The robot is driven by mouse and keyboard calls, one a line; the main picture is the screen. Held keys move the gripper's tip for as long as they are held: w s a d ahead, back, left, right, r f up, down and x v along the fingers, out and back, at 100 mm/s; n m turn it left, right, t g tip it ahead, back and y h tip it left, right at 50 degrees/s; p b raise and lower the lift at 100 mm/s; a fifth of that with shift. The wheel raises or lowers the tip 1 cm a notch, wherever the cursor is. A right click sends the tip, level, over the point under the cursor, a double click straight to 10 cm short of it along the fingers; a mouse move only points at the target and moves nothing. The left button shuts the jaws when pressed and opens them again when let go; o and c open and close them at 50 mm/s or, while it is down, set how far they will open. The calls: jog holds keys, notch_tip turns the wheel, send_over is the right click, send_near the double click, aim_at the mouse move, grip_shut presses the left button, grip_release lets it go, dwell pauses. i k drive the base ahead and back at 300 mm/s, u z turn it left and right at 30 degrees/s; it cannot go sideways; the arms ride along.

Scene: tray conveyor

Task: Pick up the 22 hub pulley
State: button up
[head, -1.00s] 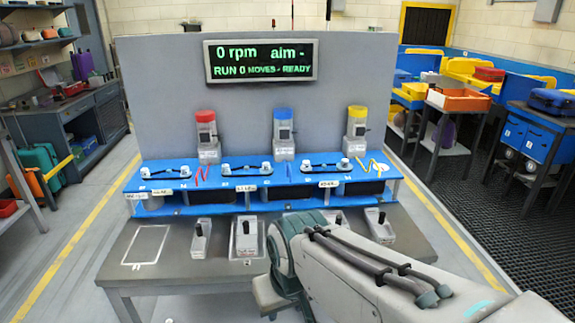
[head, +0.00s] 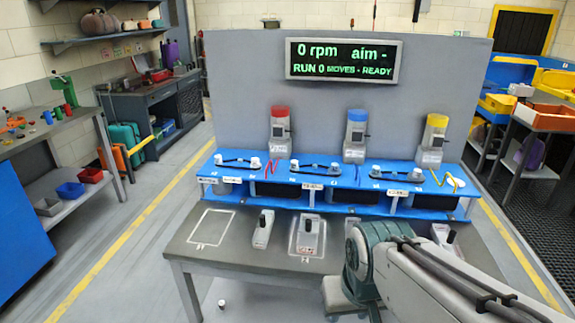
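The 22 hub pulley cannot be picked out for sure; the labels are too small to read. Pairs of small pale wheels joined by dark bands lie on the blue shelf (head: 240,193), one pair at its left (head: 254,163). Grey blocks with black knobs stand on the grey table below, one left of centre (head: 264,232) and one on a pale plate (head: 308,237). My arm comes in from the lower right, over the table's right part, and hides some of it. My gripper does not show.
A display (head: 343,60) on the grey panel reads 0 rpm. Red, blue and yellow-topped units stand behind the shelf. A small white object (head: 221,303) lies on the floor. A side bench (head: 60,128) stands at the left, with open floor between it and the table.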

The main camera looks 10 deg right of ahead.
aim_at(293, 164)
jog(key=k, duration=0.5)
jog(key=u, duration=1.75)
jog(key=i, duration=1.3)
jog(key=z, duration=1.75)
